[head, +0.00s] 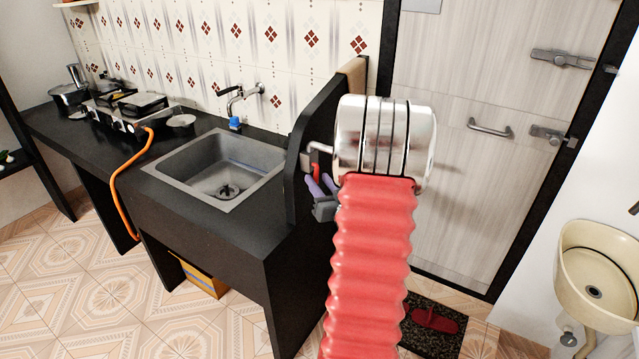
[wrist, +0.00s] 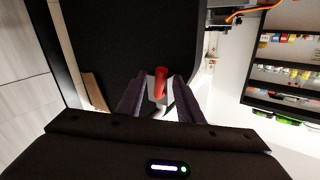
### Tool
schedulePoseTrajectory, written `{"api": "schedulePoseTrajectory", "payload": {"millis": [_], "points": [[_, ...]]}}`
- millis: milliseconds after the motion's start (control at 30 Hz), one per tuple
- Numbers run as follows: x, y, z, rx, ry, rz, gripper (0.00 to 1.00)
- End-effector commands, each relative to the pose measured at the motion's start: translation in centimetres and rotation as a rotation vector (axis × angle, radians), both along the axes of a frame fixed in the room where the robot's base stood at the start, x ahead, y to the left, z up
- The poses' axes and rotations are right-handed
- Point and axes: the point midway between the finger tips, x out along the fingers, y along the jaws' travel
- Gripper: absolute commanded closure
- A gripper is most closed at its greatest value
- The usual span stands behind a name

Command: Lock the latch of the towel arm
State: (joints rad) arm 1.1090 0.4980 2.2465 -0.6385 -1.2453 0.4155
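The latch's red handle (wrist: 160,82) lies between the two purple fingers of my gripper (wrist: 160,80) in the wrist view. The fingers stand apart, with a gap on each side of the red handle. In the head view my gripper (head: 321,182) is beside the black upright panel, just under a small red piece (head: 316,168). A pale bent rod (head: 320,147), perhaps part of the towel arm, shows above it. My red and silver arm hides much of this area. I cannot tell the latch's exact position.
The black panel (head: 312,125) stands at the end of the counter (head: 215,240), which holds a sink (head: 228,165) and stove (head: 125,115). A door (head: 480,90) is behind my arm. A washbasin (head: 597,275) is at the right. Tiled floor is free at the lower left.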

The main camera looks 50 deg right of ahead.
Motion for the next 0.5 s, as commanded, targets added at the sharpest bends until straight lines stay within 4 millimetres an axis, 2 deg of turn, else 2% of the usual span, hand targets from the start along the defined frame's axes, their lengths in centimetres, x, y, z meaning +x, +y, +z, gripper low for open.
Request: {"api": "schedulePoseTrajectory", "payload": {"millis": [167, 500], "points": [[0.0, 0.02, 0.01, 0.0, 0.0, 0.0, 0.67], [0.0, 0.05, 0.03, 0.0, 0.0, 0.001, 0.91]]}}
